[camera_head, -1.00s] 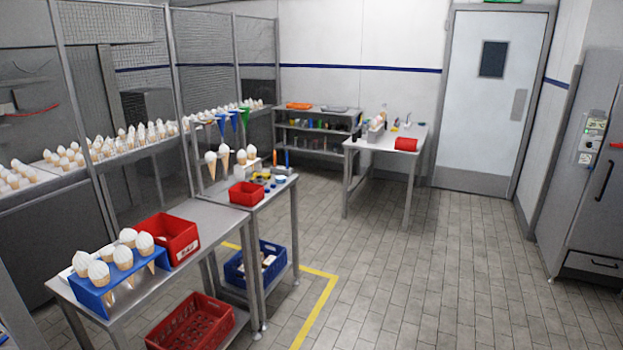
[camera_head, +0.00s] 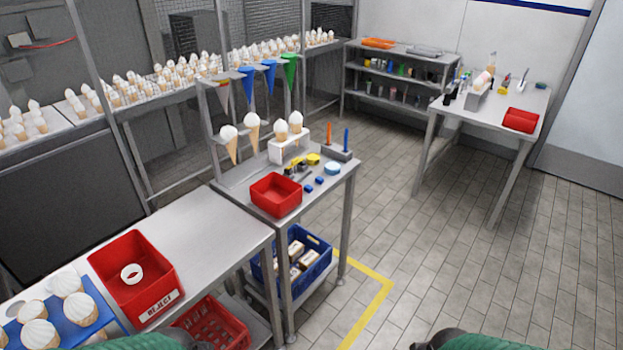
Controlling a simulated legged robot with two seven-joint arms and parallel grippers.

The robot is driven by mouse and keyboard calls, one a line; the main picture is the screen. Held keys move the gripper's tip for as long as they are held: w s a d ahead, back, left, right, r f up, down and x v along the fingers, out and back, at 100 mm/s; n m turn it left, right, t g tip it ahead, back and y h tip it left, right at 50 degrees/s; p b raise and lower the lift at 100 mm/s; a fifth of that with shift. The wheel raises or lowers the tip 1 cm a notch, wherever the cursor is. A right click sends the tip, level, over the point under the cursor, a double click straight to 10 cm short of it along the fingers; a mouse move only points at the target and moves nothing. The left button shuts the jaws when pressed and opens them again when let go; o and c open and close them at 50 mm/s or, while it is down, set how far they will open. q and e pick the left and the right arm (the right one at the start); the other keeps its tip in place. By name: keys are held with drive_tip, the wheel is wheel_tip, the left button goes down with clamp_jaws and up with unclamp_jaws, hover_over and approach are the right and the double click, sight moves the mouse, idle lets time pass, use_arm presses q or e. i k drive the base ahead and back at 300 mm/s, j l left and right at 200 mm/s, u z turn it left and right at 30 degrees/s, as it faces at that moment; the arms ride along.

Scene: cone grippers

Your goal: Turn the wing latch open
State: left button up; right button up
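I cannot make out a wing latch anywhere in the head view. No gripper fingers show. Only green and dark parts of my own arms show at the bottom edge, one left of the middle and one right of the middle. Grey boxes with a red cable (camera_head: 47,44) are at the upper left behind the frame posts, too small to show any latch. The pale door (camera_head: 590,120) at the right edge is only partly in view, and no latch shows on it.
A steel table with a red reject bin (camera_head: 137,277) and a blue cone holder (camera_head: 68,325) is close at left. A smaller table with a red tray (camera_head: 276,194) adjoins it. A blue crate (camera_head: 311,272) sits below. The tiled floor (camera_head: 450,260) at right is clear.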

sight(297, 161)
drive_tip(key=i+l+u, duration=0.1)
drive_tip(key=i+l, duration=0.2)
drive_tip(key=i+l+u, duration=0.1)
drive_tip(key=i+l, duration=0.2)
drive_tip(key=i, duration=0.2)
